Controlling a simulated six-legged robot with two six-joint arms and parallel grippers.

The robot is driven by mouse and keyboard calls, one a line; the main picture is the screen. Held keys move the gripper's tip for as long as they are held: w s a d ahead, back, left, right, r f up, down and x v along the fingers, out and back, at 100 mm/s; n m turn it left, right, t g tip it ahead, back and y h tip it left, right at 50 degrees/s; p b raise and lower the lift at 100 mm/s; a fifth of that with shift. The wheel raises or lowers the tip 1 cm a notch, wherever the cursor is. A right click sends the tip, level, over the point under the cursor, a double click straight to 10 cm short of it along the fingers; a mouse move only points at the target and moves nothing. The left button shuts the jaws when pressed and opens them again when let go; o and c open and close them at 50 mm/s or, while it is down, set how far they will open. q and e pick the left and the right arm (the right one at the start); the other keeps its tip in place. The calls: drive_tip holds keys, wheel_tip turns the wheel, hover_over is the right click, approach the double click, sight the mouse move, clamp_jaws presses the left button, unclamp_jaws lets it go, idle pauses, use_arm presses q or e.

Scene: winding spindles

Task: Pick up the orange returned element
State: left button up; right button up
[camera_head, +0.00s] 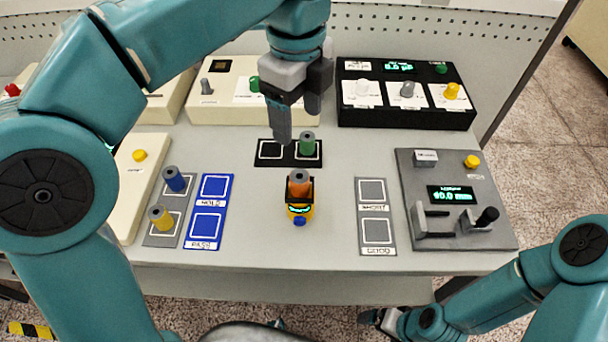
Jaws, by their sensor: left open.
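The orange element (299,184) is a short upright cylinder with a grey top. It stands at a small yellow and black device (300,212) with a green display, in the middle of the table. My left gripper (297,122) is open and empty, pointing down above the black two-square mat, farther back than the orange element. My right gripper (385,319) is low at the table's front edge, away from the element; its fingers are too unclear to read.
A green spindle (307,144) stands on the black mat (271,151), close to my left gripper. Blue (174,179) and yellow (161,217) spindles stand on a grey mat at left. A grey tester (437,167) is at right; control boxes line the back.

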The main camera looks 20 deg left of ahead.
use_arm(q)
drive_tip(key=b, duration=0.2)
hover_over(298, 175)
wheel_tip(298, 175, down, 9)
drive_tip(key=shift+f, duration=0.1)
drive_tip(key=shift+s+a+f, duration=0.1)
drive_tip(key=shift+s+f, duration=0.15)
drive_tip(key=shift+f, duration=0.2)
drive_tip(key=f, duration=0.4)
drive_tip(key=shift+w+f, duration=0.3)
drive_tip(key=shift+f, duration=0.1)
drive_tip(key=shift+s+f, duration=0.1)
drive_tip(key=shift+f, duration=0.05)
drive_tip(key=c, duration=1.2)
